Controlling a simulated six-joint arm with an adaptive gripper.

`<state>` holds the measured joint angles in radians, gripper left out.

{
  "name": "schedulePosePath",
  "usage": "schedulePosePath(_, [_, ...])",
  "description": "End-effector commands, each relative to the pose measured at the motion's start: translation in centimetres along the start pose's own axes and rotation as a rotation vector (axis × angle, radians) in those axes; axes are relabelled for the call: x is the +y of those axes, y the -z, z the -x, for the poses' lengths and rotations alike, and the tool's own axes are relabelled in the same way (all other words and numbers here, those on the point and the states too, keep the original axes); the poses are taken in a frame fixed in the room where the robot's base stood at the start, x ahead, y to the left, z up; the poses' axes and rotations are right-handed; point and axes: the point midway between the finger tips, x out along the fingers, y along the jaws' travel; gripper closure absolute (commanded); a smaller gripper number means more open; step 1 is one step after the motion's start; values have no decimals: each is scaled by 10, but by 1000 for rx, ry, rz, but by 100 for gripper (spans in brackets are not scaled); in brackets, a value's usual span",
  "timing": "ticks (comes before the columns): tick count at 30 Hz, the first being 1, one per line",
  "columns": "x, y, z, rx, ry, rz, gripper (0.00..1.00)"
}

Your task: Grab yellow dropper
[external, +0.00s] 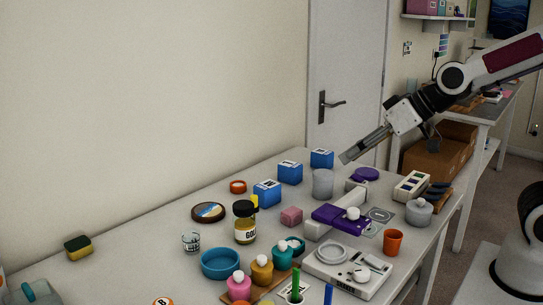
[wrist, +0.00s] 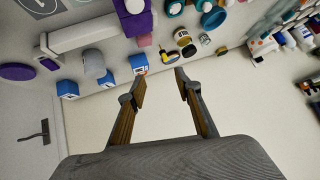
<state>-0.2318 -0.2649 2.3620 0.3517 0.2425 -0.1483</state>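A small yellow-orange bottle with a pale round bulb on top, which looks like the yellow dropper (external: 262,270), stands near the front of the table in the external view. It is between a pink bottle (external: 238,288) and a teal one (external: 283,256). I cannot make it out for sure in the wrist view. My gripper (external: 347,157) is high above the back of the table, far from the dropper. In the wrist view my gripper (wrist: 161,80) has its two fingers apart, with nothing between them.
A white scale (external: 347,276) and a purple-and-white stand (external: 340,218) are to the right. Blue boxes (external: 290,173) are at the back.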

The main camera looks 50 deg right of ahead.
Motion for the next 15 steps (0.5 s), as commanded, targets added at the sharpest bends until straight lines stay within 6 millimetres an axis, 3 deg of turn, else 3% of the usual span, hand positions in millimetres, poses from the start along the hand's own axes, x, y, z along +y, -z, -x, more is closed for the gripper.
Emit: schedulePosePath(15, [-34, 42, -98, 151, -15, -37, 66])
